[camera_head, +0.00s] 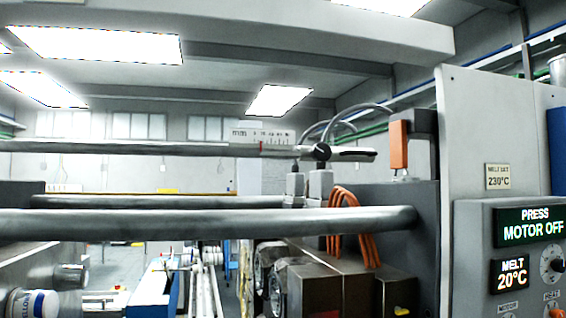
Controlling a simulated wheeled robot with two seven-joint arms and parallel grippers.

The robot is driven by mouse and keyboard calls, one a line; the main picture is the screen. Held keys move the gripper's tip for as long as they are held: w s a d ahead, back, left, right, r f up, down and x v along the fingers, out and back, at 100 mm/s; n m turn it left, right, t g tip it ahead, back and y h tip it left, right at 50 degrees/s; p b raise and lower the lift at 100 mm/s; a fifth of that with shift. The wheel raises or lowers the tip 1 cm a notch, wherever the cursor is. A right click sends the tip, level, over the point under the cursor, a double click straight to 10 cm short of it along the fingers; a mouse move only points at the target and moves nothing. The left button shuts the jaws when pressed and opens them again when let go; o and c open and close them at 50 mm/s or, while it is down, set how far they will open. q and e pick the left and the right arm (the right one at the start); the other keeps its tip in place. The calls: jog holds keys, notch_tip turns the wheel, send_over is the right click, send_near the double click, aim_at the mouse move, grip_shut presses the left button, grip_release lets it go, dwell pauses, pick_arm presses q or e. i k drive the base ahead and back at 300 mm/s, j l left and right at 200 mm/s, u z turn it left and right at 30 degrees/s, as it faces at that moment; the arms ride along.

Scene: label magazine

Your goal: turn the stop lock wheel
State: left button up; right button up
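A small black round knob (321,152) sits on the upper horizontal rod (130,147), just right of a white scale marked in mm (262,137). It may be the stop lock wheel, but it is too small to be sure. Neither of my grippers is in view, and nothing touches the knob.
A thick grey bar (200,223) crosses in front, below the rod. Orange hoses (345,212) hang over brown metal blocks (312,290). At right, a control panel (470,260) reads "PRESS MOTOR OFF" and "MELT 20°C". A white lidded jar (35,303) stands at lower left.

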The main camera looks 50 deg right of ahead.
aim_at(321, 152)
jog(key=z, duration=1.95)
